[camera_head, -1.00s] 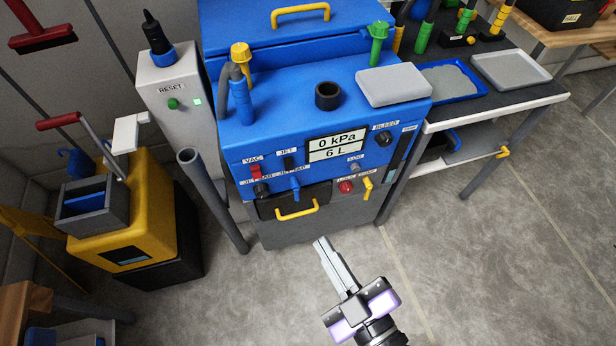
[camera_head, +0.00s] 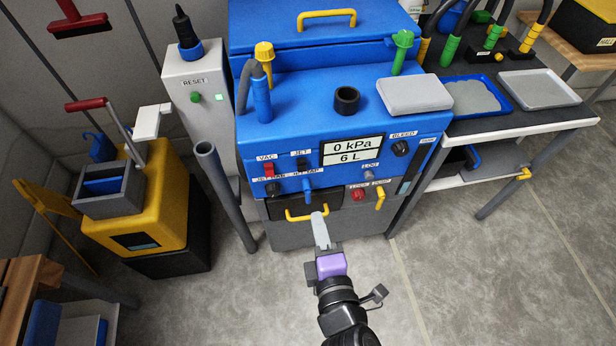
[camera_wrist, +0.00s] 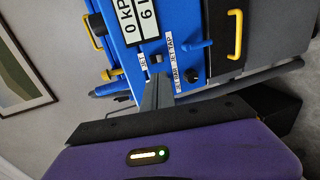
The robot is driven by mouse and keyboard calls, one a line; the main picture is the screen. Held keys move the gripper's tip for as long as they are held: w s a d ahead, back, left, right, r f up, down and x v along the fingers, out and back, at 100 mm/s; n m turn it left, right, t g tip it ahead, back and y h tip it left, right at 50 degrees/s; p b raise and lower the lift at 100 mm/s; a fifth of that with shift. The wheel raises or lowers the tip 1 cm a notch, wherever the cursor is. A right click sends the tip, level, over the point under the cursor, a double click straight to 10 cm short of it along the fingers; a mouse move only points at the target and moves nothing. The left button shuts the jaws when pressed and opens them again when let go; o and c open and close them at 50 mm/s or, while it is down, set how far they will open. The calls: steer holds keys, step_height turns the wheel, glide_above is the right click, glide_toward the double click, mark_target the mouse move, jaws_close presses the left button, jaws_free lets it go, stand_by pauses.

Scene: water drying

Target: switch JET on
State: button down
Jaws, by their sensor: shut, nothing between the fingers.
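The JET switch (camera_head: 302,163) is a small dark switch under its JET label on the front panel of the blue machine (camera_head: 215,150). It also shows in the wrist view (camera_wrist: 155,59), just past my fingertips. I cannot tell which way it is set. My gripper (camera_head: 319,217) is shut and empty, in front of and below the panel, with its fingers pointing at it. In the wrist view the fingers (camera_wrist: 158,84) appear apart from the switch. The display (camera_head: 350,150) reads 0 kPa and 6 L.
The red VAC switch (camera_head: 268,170) sits left of JET. The blue JET TAP handle (camera_head: 308,190) and black JET BAR knob (camera_head: 272,188) are below. A yellow drawer handle (camera_head: 306,213) lies behind my fingers. A grey pipe (camera_head: 222,190) stands left; floor is clear at right.

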mark_target(304, 171)
steer(key=x, duration=1.4)
steer(key=shift+a, duration=0.1)
steer(key=shift+f+b, duration=0.15)
steer(key=shift+b, duration=0.35)
